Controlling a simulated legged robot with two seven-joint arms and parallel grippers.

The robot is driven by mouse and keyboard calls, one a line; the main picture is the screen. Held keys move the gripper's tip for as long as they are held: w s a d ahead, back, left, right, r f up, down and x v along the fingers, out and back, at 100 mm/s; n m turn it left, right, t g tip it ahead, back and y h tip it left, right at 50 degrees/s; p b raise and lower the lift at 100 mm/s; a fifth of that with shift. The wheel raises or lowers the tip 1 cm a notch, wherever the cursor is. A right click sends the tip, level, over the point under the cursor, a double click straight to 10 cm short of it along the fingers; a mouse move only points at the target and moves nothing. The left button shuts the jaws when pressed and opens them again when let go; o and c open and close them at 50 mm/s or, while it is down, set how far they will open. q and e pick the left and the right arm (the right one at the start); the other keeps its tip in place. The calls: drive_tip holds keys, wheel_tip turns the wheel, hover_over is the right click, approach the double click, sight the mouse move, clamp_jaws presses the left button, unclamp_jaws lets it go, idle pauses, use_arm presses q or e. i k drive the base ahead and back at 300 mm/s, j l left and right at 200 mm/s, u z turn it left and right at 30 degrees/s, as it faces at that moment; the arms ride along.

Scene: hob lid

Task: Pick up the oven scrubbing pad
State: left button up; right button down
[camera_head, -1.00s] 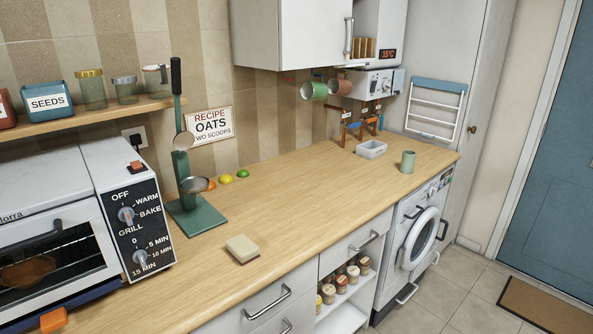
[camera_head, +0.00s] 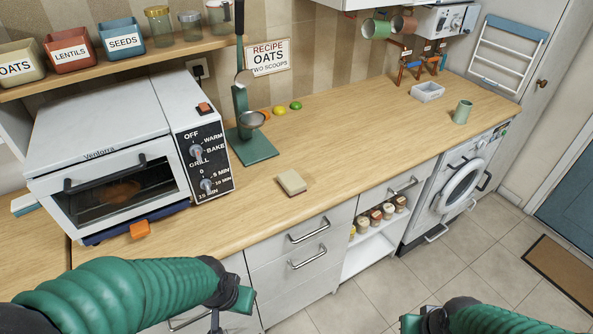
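A small beige block with a paler top, looking like a scrubbing pad (camera_head: 291,182), lies flat on the wooden worktop (camera_head: 335,155), right of the toaster oven and near the front edge. An orange block (camera_head: 139,229) sits at the oven's front lower edge, by a dark blue strip; I cannot tell which of the two is the oven scrubbing pad. My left gripper (camera_head: 232,308) is low in front of the drawers, apart from both blocks. My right gripper (camera_head: 418,322) is at the bottom edge, partly cut off. Neither shows its finger opening clearly.
The toaster oven (camera_head: 110,130) stands at left, its door shut. A green stand (camera_head: 252,148) with a hanging ladle is behind the beige block. A shelf (camera_head: 165,62) with tins and jars is above. Drawer handles (camera_head: 309,229) stick out below. The worktop to the right is mostly clear.

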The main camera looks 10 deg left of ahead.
sight(290, 182)
drive_tip(key=u, duration=1.1)
drive_tip(key=i+l+u, duration=0.1)
drive_tip(key=l+u, duration=0.15)
drive_tip(key=l, duration=0.4)
drive_tip(key=l+u, duration=0.2)
drive_tip(key=l, duration=0.4)
